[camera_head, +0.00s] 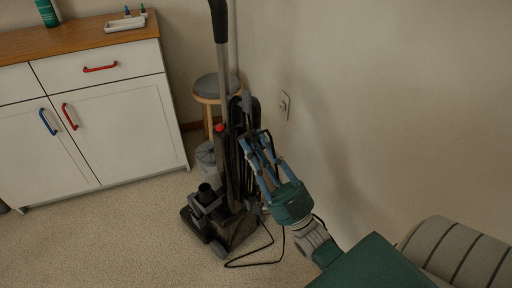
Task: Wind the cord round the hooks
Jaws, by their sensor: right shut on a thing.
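A black upright vacuum cleaner (232,170) stands on the carpet with its handle (219,22) rising to the top of the view. Its black cord (256,262) lies in a loop on the floor at the right of the vacuum's base. My right gripper (256,138) reaches in from the lower right to the vacuum's right side. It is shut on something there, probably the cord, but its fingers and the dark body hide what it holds. The hooks cannot be told apart clearly against the dark body. My left gripper is out of view.
A white cabinet (115,125) with a wooden top stands at the left, bearing a tray (125,25) and a green bottle (46,12). A round stool (208,88) stands behind the vacuum. Carpet in front is clear.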

